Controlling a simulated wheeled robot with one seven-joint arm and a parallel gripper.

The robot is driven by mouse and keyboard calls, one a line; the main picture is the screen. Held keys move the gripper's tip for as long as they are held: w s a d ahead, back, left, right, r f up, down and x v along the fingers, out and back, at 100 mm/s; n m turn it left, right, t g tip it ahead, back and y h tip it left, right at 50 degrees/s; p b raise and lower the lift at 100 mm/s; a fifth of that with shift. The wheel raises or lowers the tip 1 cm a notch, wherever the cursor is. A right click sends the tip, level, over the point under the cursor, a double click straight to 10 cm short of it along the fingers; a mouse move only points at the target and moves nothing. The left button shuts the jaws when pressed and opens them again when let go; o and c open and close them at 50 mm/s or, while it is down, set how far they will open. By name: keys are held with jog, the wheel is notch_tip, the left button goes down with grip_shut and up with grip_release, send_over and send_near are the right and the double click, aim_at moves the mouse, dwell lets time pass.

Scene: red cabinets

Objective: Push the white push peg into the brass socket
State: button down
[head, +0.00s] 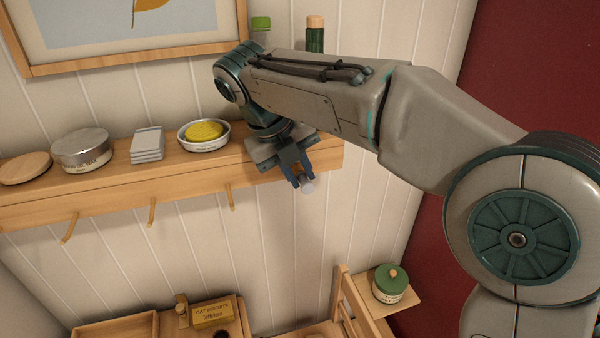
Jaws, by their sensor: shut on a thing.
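My gripper (301,182) hangs in front of the right part of the wall shelf and points downward. It is shut on the white push peg (308,187), whose pale round end shows at the fingertips. Most of the peg is hidden by the fingers. I cannot make out the brass socket in this view; my arm and gripper cover part of the shelf and wall there.
The wooden shelf (110,197) has several hooks below its front. On it stand a wooden lid (25,168), a round tin (82,150), grey stacked slabs (147,145) and a tin with yellow contents (204,133). Below are a box (213,312) and a green-lidded jar (391,285).

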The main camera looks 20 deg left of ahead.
dwell(0.3)
jog(key=c, duration=1.2)
grip_release()
jog(key=shift+w+a, duration=0.1)
jog(key=shift+w, duration=0.05)
jog(key=v, duration=1.3)
jog(key=shift+r, duration=0.35)
